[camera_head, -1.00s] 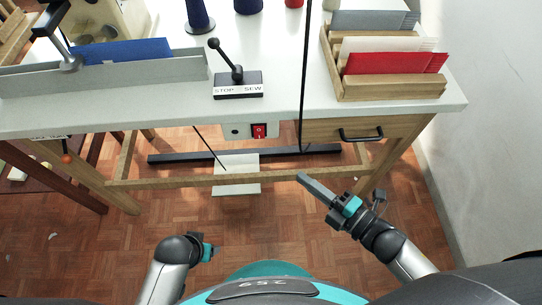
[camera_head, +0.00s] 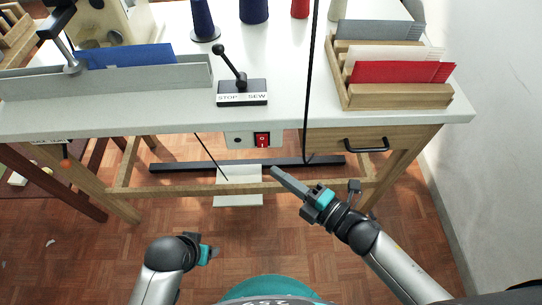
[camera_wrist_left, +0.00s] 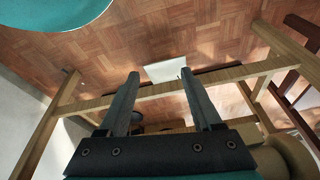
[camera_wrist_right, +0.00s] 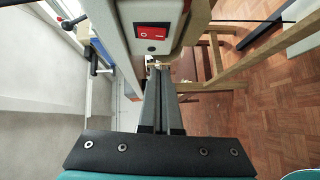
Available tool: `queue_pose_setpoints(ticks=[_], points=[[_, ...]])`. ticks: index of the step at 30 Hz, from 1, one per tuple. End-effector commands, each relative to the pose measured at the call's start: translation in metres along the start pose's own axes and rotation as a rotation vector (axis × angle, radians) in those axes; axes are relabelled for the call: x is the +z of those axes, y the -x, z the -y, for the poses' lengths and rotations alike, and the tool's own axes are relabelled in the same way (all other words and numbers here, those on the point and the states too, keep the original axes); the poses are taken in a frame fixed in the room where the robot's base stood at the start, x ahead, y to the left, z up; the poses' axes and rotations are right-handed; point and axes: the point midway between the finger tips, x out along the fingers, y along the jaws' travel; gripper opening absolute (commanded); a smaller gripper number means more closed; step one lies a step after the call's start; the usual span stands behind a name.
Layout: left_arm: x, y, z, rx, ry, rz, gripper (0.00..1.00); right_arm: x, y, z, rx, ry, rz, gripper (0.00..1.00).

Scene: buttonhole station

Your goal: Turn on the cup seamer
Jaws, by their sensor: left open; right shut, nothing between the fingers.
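The red power switch (camera_head: 262,139) sits on a light grey box (camera_head: 239,140) under the front edge of the table. It also shows in the right wrist view (camera_wrist_right: 152,31), marked with a line and a circle. Above it, a lever (camera_head: 231,67) stands on a plate labelled STOP and SEW (camera_head: 242,98), tilted toward STOP. My right gripper (camera_head: 274,170) is shut and empty, below and slightly right of the switch, not touching it. My left gripper (camera_head: 212,252) is low at the left; in the left wrist view its fingers (camera_wrist_left: 160,85) are open and empty.
A drawer with a black handle (camera_head: 367,146) is right of the switch. A white pedal (camera_head: 238,186) and dark bar lie beneath the table. A wooden rack (camera_head: 398,99) stands above the drawer.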

Motion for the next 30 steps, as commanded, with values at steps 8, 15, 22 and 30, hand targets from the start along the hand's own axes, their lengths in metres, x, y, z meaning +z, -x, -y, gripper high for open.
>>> queue_pose_setpoints(ticks=[8, 15, 22, 30], points=[[-0.015, 0.021, 0.001, -0.003, 0.002, -0.041, 0.66, 0.013, -0.042, 0.001, 0.001, 0.004, 0.0, 0.0], [-0.023, 0.035, 0.002, -0.004, 0.003, -0.062, 0.66, 0.026, -0.055, 0.001, -0.001, 0.001, 0.0, 0.0], [-0.024, 0.039, 0.002, -0.004, 0.003, -0.065, 0.66, 0.029, -0.057, 0.0, -0.001, -0.001, 0.001, 0.0], [-0.024, 0.039, 0.002, -0.004, 0.003, -0.064, 0.66, 0.029, -0.057, 0.0, 0.0, 0.0, 0.0, 0.0]])
